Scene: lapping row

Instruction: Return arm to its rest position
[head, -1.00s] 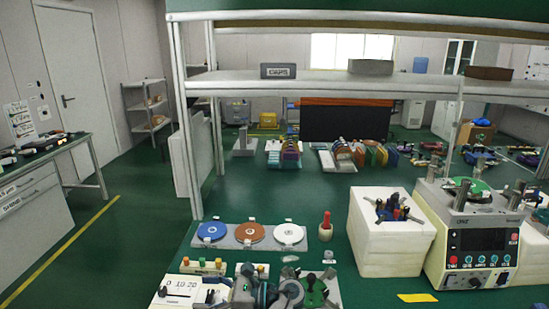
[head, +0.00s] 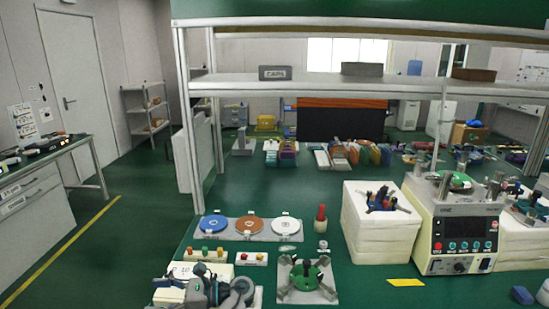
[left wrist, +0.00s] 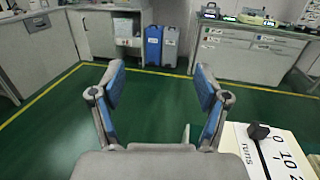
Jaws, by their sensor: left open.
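My left gripper (left wrist: 160,92) is open in the left wrist view. Its two grey fingers with blue pads stand wide apart, with only green floor between them, and nothing is held. A white box with a scale and a black knob (left wrist: 257,131) is close on the right of that view. In the head view the same white box (head: 182,269) is at the bottom left. A grey jointed part beside it at the bottom edge looks like my left arm; its fingers cannot be made out there. My right gripper is in neither view.
A green-topped chuck (head: 305,276), a tray with blue, brown and white discs (head: 262,237), a red-handled tool (head: 321,220), a white foam block (head: 372,243) and a control machine (head: 460,243) stand on the green bench. A shelf frame (head: 340,87) rises behind.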

